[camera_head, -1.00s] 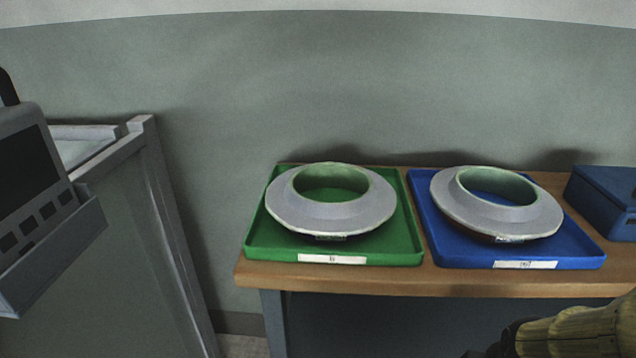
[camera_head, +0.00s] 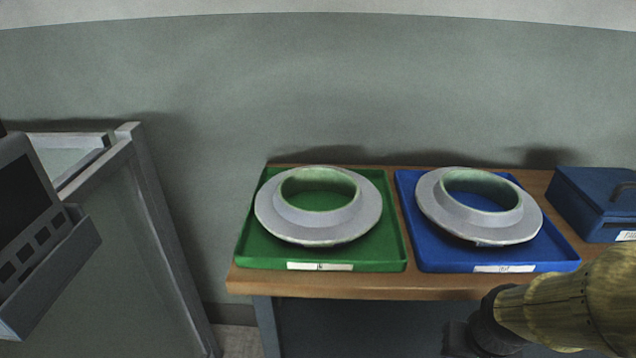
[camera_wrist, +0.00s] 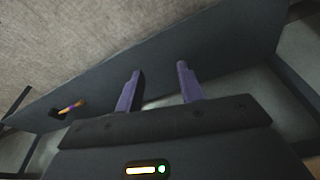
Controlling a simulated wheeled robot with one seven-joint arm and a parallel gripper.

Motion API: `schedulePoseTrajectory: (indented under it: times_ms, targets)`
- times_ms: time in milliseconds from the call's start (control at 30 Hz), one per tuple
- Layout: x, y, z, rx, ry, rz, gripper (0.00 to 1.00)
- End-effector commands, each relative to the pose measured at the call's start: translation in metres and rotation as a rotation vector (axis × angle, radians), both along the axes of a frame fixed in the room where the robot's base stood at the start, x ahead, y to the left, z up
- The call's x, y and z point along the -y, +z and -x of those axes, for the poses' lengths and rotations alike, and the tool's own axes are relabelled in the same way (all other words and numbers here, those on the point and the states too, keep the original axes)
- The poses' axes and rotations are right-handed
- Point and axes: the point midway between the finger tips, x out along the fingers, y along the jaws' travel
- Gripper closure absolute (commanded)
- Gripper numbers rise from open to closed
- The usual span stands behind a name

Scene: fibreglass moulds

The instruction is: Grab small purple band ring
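Two grey flanged rings show in the head view. One ring (camera_head: 318,228) lies on a green tray (camera_head: 262,254) and the other ring (camera_head: 480,226) on a blue tray (camera_head: 440,258). I cannot make out a purple band on either. My gripper (camera_wrist: 158,72) shows in the wrist view with two purple fingers apart and nothing between them. It is away from both rings. In the head view my arm enters at the lower right, in front of the table. A small orange and purple item (camera_wrist: 70,107) shows at the left of the wrist view; I cannot tell what it is.
The trays stand on a wooden-topped table (camera_head: 330,285). A blue box (camera_head: 590,205) with a handle stands at its right end. A grey-framed panel (camera_head: 140,230) and a device with a dark screen (camera_head: 25,215) stand at the left. A wall is behind the table.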

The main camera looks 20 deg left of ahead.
Motion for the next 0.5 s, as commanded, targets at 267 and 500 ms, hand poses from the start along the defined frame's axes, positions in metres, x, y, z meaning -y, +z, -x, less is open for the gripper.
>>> schedulePoseTrajectory:
  times_ms: [267,500]
  targets:
    - [0.0,0.087,0.0,0.0,0.0,0.0,0.62]
    - [-0.002,0.147,-0.002,0.005,0.001,-0.004,0.62]
